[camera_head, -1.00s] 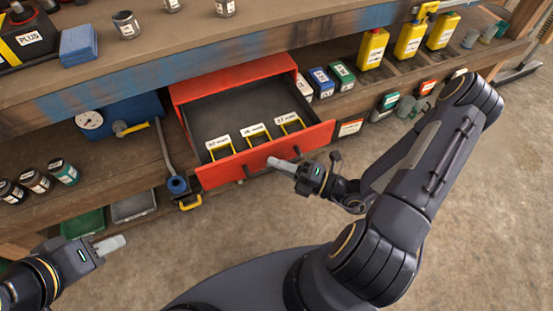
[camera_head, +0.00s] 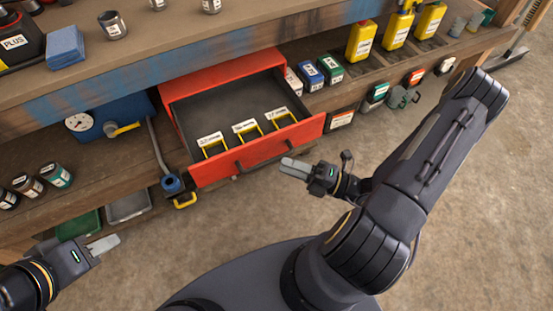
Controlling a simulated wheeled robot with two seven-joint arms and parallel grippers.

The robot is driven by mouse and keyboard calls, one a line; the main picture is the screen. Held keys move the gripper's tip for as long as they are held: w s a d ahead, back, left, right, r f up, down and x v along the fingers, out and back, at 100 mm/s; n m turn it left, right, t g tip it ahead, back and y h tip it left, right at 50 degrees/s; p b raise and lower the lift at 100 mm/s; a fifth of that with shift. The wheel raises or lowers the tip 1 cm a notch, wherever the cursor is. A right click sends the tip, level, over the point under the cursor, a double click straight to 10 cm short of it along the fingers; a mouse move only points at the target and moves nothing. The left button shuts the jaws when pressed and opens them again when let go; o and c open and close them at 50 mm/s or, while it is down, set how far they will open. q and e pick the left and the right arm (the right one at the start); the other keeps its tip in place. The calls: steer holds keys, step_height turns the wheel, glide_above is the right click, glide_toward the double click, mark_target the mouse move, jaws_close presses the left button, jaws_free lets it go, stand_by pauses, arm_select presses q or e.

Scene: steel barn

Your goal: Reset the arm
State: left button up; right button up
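My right arm (camera_head: 425,160) comes up from the bottom and bends back toward the drawer. Its gripper (camera_head: 290,165) is in front of the open red drawer (camera_head: 262,151), just clear of the drawer's handle, with nothing seen in it. Its fingertips look close together, but I cannot tell whether they are shut. My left gripper (camera_head: 105,244) is at the lower left, over the floor near the lower bins, with nothing seen in it. Its fingers overlap in this view, so its opening is unclear.
The drawer holds several yellow-framed labelled dividers (camera_head: 247,128) and juts out from the bench. A blue tank with a gauge (camera_head: 78,122) and small jars (camera_head: 55,174) are at the left. Yellow bottles (camera_head: 361,40) stand at the right. The floor (camera_head: 480,220) at right is clear.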

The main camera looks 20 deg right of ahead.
steer(key=shift+v, duration=1.2)
steer(key=s+a+r+n+g+h, duration=0.1)
steer(key=s+a+r+n+g, duration=0.25)
steer(key=n+g, duration=0.6)
steer(key=s+a+r+n+g+h, duration=0.15)
steer(key=r+n+g, duration=0.3)
steer(key=n, duration=0.95)
steer(key=d+r+n+t+h+p, duration=0.2)
steer(key=r+n+p, duration=0.7)
steer(key=r, duration=0.6)
steer(key=s+d+r+n+t+h+p, duration=0.1)
steer(key=r+n+t+h+p, duration=0.3)
steer(key=r+p, duration=1)
steer(key=r+n+h, duration=0.1)
steer(key=n+h, duration=0.1)
steer(key=n, duration=0.2)
steer(key=shift+s+d+r+n, duration=0.25)
steer(key=shift+d+r+n, duration=0.05)
steer(key=shift+d+n, duration=0.05)
